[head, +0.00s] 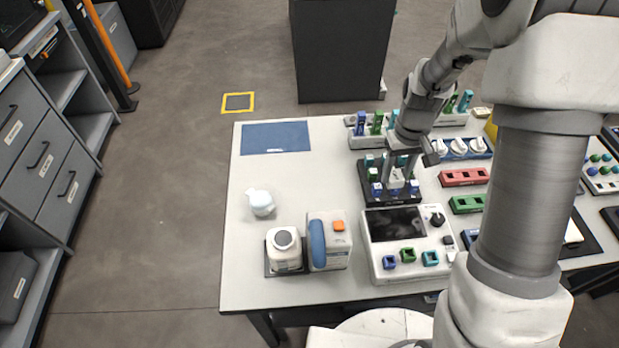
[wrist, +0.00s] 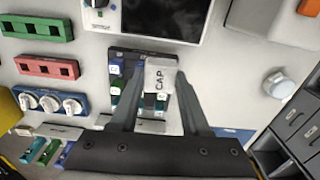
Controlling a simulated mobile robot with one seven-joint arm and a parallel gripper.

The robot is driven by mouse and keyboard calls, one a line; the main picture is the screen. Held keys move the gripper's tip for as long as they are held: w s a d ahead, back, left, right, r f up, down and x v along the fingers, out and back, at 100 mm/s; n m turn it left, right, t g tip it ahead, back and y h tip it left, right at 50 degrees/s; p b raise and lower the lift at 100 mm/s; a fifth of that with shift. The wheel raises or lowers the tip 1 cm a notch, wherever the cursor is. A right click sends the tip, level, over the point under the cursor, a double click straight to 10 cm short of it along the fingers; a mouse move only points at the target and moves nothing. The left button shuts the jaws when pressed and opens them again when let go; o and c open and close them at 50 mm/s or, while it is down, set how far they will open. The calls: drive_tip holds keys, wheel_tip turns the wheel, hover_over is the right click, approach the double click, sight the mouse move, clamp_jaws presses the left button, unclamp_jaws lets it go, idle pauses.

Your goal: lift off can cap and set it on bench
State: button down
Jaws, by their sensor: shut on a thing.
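My gripper (wrist: 160,92) is shut on a white block marked "CAP" (wrist: 160,76), which sits between its two grey fingertips. In the head view the gripper (head: 399,170) points down at the dark rack (head: 374,198), with the white cap (head: 396,179) between the fingers. I cannot tell whether the cap still touches anything below it. What lies under the cap is hidden. The rack also holds several small blue, green and teal pieces.
A white device with a dark screen (head: 396,224) stands in front of the rack. A white bottle (head: 284,250), a box with a blue side (head: 330,243) and a small round white vessel (head: 261,202) stand left. A blue mat (head: 275,138) lies at back left. Bare bench (head: 310,185) lies between.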

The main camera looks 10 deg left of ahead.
drive_tip(key=a+f+n+b, duration=0.3)
drive_tip(key=a+n, duration=0.6)
drive_tip(key=a, duration=0.1)
drive_tip(key=a+f+n+b, duration=0.3)
drive_tip(key=a+n+b, duration=0.1)
drive_tip(key=a+n, duration=0.45)
drive_tip(key=shift+w+a+f+b, duration=0.15)
drive_tip(key=shift+f+b, duration=0.75)
drive_tip(key=shift+f, duration=0.45)
drive_tip(key=shift+s+a+f+b, duration=0.1)
drive_tip(key=shift+f+b, duration=0.8)
drive_tip(key=shift+f, duration=0.4)
drive_tip(key=shift+f, duration=0.15)
drive_tip(key=shift+f+b, duration=0.45)
drive_tip(key=shift+c, duration=1.5)
unclamp_jaws()
drive_tip(key=shift+r, duration=0.15)
